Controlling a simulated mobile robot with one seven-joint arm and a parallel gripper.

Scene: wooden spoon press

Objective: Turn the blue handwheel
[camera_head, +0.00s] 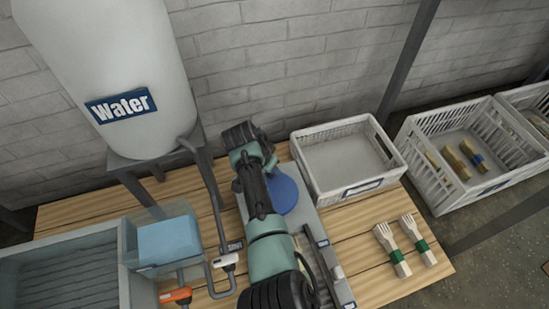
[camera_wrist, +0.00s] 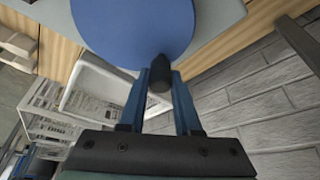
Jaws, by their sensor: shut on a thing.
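The blue handwheel (camera_head: 284,194) is a round disc on the grey press plate (camera_head: 304,217). My arm covers its left part in the head view. In the wrist view the handwheel (camera_wrist: 125,28) fills the top middle, with a dark knob (camera_wrist: 159,75) standing out near its edge. My gripper (camera_wrist: 160,88) has its two blue fingers on either side of this knob, shut on it. The fingers are hidden behind my arm in the head view.
An empty white crate (camera_head: 335,135) stands right of the press. Two wooden forks with green bands (camera_head: 403,248) lie at the table's right front. The water tank (camera_head: 115,65) and a clear box with a blue block (camera_head: 168,241) are on the left. Another crate (camera_head: 470,150) holds wooden pieces.

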